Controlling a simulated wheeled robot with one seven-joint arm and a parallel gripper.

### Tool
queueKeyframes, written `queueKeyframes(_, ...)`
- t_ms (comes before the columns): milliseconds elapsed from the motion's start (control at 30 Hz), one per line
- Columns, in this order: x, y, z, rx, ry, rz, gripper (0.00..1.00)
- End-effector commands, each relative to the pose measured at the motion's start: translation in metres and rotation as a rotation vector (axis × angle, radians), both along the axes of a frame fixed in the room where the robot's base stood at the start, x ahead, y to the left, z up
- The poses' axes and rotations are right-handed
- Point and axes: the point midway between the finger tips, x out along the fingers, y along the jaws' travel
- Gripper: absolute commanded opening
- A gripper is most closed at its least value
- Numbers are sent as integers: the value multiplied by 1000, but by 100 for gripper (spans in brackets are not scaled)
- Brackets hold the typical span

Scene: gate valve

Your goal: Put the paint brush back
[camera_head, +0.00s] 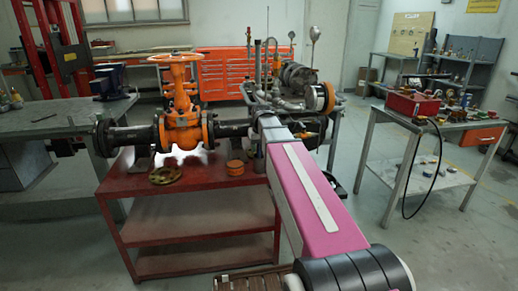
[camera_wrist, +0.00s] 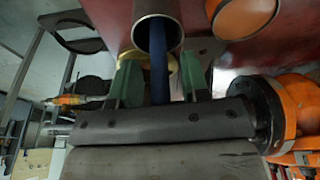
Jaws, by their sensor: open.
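In the wrist view my gripper (camera_wrist: 160,72) is open, with its two green fingers apart. A dark blue shaft (camera_wrist: 160,85), which looks like the paint brush's handle, stands between them with a gap on each side. It runs out of the open mouth of a grey metal cylinder (camera_wrist: 157,20). The bristles do not show, and the shaft's lower end in the picture is hidden behind my gripper's dark body. In the head view my arm hides my gripper, and I cannot make out the brush.
The orange gate valve (camera_head: 184,100) and its pipe stand over the red table (camera_head: 190,205). An orange disc (camera_head: 235,168) and a brass ring flange (camera_head: 165,175) lie on it. A black flange (camera_wrist: 268,112) is close right of my gripper. A cluttered side table (camera_head: 440,165) stands right.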

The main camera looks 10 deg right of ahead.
Motion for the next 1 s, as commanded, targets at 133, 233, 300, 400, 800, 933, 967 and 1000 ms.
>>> queueKeyframes(133, -5, 0, 17, 0, -1, 0, 42)
queueKeyframes(233, -8, -1, 33, 0, -2, 0, 42)
queueKeyframes(300, -11, -1, 44, 0, -2, 0, 42)
queueKeyframes(400, -14, -1, 59, 0, -1, 0, 42)
queueKeyframes(800, -25, -3, 107, 0, 0, 0, 42)
queueKeyframes(933, -27, -3, 113, 0, 0, 0, 42)
queueKeyframes(967, -27, -3, 113, 0, 0, 0, 42)
queueKeyframes(1000, -27, -3, 114, 0, 0, 0, 42)
